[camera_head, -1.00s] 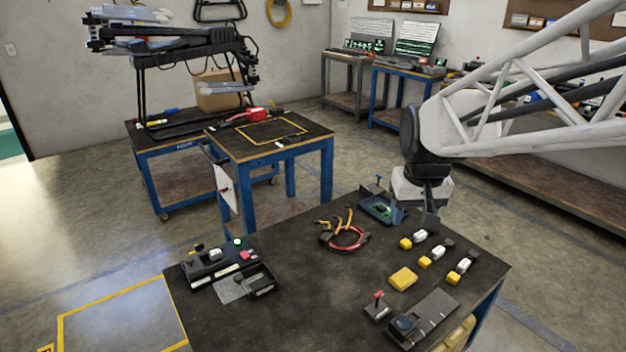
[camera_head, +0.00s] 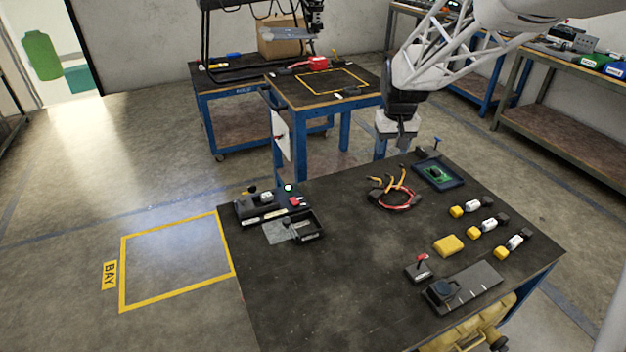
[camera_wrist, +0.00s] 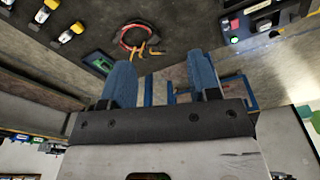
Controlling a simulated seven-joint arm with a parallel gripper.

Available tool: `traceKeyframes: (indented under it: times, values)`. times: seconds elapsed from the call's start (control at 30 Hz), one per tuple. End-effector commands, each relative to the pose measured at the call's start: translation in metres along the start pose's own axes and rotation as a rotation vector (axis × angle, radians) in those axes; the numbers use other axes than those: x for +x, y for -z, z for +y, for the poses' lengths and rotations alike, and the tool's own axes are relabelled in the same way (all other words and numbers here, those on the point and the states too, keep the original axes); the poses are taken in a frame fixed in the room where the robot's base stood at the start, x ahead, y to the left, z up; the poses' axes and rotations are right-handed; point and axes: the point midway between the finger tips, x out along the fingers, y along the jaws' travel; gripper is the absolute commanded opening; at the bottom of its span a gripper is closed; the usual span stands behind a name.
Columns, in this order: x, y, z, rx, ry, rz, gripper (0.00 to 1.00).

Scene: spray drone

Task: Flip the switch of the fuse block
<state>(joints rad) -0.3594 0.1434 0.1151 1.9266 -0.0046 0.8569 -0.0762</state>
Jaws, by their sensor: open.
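My gripper (camera_head: 393,146) hangs beyond the far edge of the dark worktable (camera_head: 330,270), above the floor. In the wrist view its two blue fingers (camera_wrist: 160,72) are apart with nothing between them. I cannot tell which is the fuse block, and the switch positions are too small to read.
A red cable loop (camera_head: 397,197), a blue tray with a green board (camera_head: 438,173), a yellow block (camera_head: 447,245) and several yellow-white-black parts lie on the right half. A grey plate with a black knob (camera_head: 462,289) is at the front. The middle left is bare.

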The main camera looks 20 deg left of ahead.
Motion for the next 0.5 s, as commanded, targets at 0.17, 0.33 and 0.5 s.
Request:
traceKeyframes:
  times: [0.17, 0.33, 0.5]
  values:
    - [0.032, 0.038, -0.025, -0.042, 0.005, -0.013, 0.55]
    - [0.062, 0.071, -0.049, -0.082, 0.009, -0.023, 0.55]
    - [0.095, 0.100, -0.076, -0.121, 0.012, -0.035, 0.55]
